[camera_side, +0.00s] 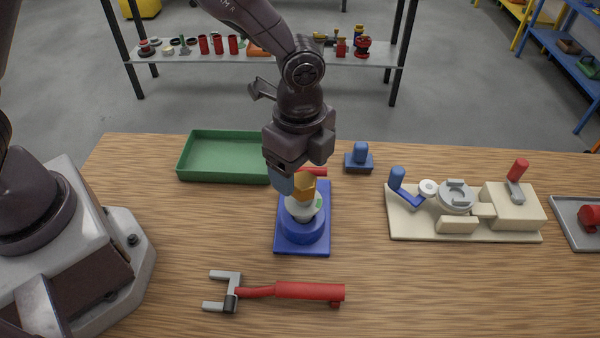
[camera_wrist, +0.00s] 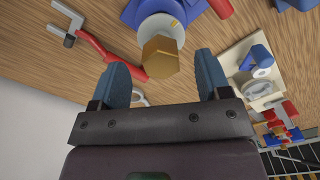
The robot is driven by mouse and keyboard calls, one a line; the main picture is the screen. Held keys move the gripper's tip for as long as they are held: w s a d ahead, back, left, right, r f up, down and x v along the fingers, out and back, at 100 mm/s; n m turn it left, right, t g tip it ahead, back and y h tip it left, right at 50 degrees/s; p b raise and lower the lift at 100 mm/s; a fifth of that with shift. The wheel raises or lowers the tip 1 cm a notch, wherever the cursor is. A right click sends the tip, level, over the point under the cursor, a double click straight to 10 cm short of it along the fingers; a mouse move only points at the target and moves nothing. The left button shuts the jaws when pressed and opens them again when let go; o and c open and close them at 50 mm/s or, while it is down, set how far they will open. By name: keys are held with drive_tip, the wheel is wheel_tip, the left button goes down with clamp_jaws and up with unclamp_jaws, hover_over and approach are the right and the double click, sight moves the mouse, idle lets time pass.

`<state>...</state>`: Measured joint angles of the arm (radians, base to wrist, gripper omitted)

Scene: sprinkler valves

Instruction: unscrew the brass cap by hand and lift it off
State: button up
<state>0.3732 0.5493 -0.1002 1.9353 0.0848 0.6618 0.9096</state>
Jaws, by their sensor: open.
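The brass cap (camera_side: 304,187) is a hexagonal, golden piece on top of a white collar (camera_side: 304,208), which sits on a round blue body on a blue base plate (camera_side: 290,247). In the wrist view the cap (camera_wrist: 160,57) lies just beyond and between my two blue fingertips. My gripper (camera_side: 291,186) is right above the cap in the side view, pointing down, and one finger overlaps the cap's left side. The fingers (camera_wrist: 160,70) are spread apart in the wrist view with nothing held between them. Whether a finger touches the cap I cannot tell.
A green tray (camera_side: 225,178) stands at the back left. A red wrench-like tool (camera_side: 300,291) lies in front. A small blue block (camera_side: 359,160) and a cream valve fixture (camera_side: 465,234) stand to the right. A grey tray (camera_side: 565,222) is at the far right edge. The front right tabletop is clear.

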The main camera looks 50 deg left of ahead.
drive_tip(key=shift+f, duration=1.3)
drive_tip(key=shift+c, duration=0.4)
drive_tip(key=c, duration=1)
drive_tip(key=n, duration=0.3)
drive_tip(key=shift+s+d+n, duration=0.1)
drive_tip(key=shift+n, duration=0.3)
drive_tip(key=n, duration=0.3)
drive_tip(key=shift+s+d+n, duration=0.1)
drive_tip(key=shift+n, duration=0.3)
drive_tip(key=n, duration=0.4)
drive_tip(key=shift+d, duration=0.1)
drive_tip(key=n, duration=0.4)
drive_tip(key=shift+d+r, duration=0.1)
drive_tip(key=shift+r, duration=1.95)
drive_tip(key=shift+s, duration=0.1)
